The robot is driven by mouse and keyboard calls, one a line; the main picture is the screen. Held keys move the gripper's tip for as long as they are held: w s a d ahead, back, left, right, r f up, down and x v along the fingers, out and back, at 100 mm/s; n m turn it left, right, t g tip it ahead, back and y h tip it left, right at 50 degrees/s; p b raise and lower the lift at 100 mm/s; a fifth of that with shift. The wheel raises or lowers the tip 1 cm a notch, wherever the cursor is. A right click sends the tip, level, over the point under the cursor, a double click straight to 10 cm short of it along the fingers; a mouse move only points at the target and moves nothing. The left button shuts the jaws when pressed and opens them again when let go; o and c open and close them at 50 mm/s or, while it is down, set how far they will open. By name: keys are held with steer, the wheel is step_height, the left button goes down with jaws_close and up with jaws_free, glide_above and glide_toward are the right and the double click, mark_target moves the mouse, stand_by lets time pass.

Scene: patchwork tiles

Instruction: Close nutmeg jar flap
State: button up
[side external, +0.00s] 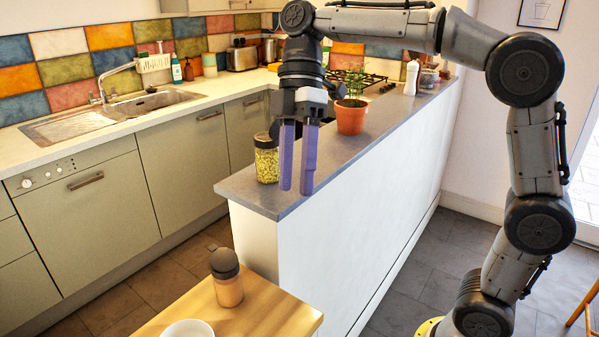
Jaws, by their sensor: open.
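My gripper (296,188) has two purple fingers pointing down, open with a narrow gap and nothing between them. It hangs over or near the front end of the grey ledge. A small jar (228,291) with brown contents and a dark grey cap stands upright on the wooden table, below and left of my gripper. A small piece sticks up at the left of its cap and looks like a raised flap. A glass jar (266,164) with yellow-green contents and a dark lid stands on the ledge, just left of my fingers. No label is readable on either jar.
A white bowl (188,329) is near the wooden table's (275,312) front edge. A potted plant (350,118) stands on the grey ledge (268,205), right of my gripper. A white shaker (411,78) is farther back. The ledge's front end is bare.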

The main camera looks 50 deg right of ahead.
steer(key=shift+s+a+r+n, duration=0.1)
steer(key=shift+s+n, duration=0.15)
steer(key=shift+n, duration=0.5)
steer(key=shift+s+a+r+n, duration=0.1)
steer(key=shift+s+n, duration=0.15)
steer(key=shift+n, duration=0.5)
steer(key=m+t+h, duration=0.2)
steer(key=m+h, duration=0.2)
steer(key=m, duration=1.3)
glide_above(213, 247)
step_height(213, 247, down, 3)
step_height(213, 247, down, 13)
steer(key=shift+f, duration=0.1)
